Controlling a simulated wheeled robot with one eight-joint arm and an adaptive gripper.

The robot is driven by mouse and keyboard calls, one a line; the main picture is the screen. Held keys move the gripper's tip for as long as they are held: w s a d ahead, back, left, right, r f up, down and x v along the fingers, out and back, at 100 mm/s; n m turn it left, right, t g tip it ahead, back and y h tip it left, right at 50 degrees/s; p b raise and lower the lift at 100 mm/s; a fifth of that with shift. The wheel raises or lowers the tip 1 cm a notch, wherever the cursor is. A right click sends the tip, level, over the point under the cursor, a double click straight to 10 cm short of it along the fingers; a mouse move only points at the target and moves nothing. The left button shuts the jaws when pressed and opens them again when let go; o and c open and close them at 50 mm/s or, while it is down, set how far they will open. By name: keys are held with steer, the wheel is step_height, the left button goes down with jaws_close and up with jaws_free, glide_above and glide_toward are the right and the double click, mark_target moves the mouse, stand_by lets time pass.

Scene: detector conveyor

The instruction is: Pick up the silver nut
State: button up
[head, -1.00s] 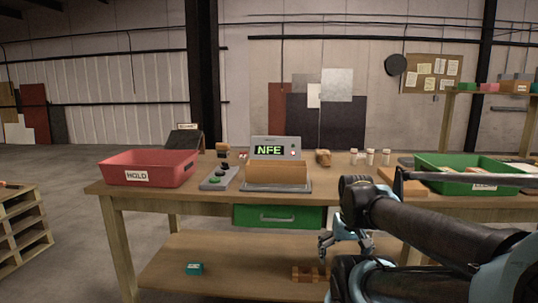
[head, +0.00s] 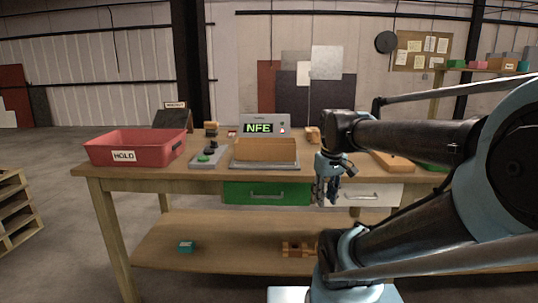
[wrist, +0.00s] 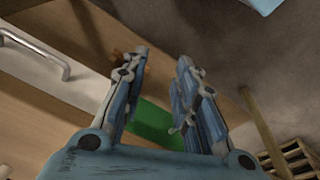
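I cannot make out a silver nut in either view. My gripper (head: 326,198) hangs pointing down in front of the workbench, at the height of the drawers, near the gap between the green drawer (head: 262,193) and the white drawer (head: 372,194). Both drawers look shut. In the wrist view my gripper's two fingers (wrist: 162,55) are apart with nothing between them. The white drawer's handle (wrist: 50,52) shows at the upper left there, and part of the green drawer (wrist: 152,124) shows behind the fingers.
The workbench (head: 200,175) holds a red HOLD bin (head: 150,150), a green-button control box (head: 206,157), and an NFE detector (head: 262,125) behind a wooden tray (head: 265,152). A teal block (head: 186,247) and a wooden rack (head: 297,249) are on the lower shelf. My arm hides the right side.

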steer(key=w+a+r+n+g, duration=0.1)
steer(key=w+a+r+n, duration=0.3)
steer(key=w+r, duration=0.4)
steer(key=w+a+r+n, duration=0.3)
steer(key=w+r+n, duration=0.1)
steer(key=w+r, duration=0.3)
steer(key=w+a+r+n, duration=0.4)
steer(key=w+a, duration=0.2)
steer(key=w, duration=0.1)
steer(key=w+a+r+n, duration=0.3)
steer(key=w+a+n, duration=0.15)
steer(key=w, duration=0.25)
steer(key=shift+m+g, duration=0.25)
steer(key=shift+g, duration=0.15)
steer(key=f, duration=1.6)
steer(key=shift+s+a+f, duration=0.2)
steer(key=shift+f, duration=0.05)
steer(key=shift+c, duration=0.4)
jaws_close()
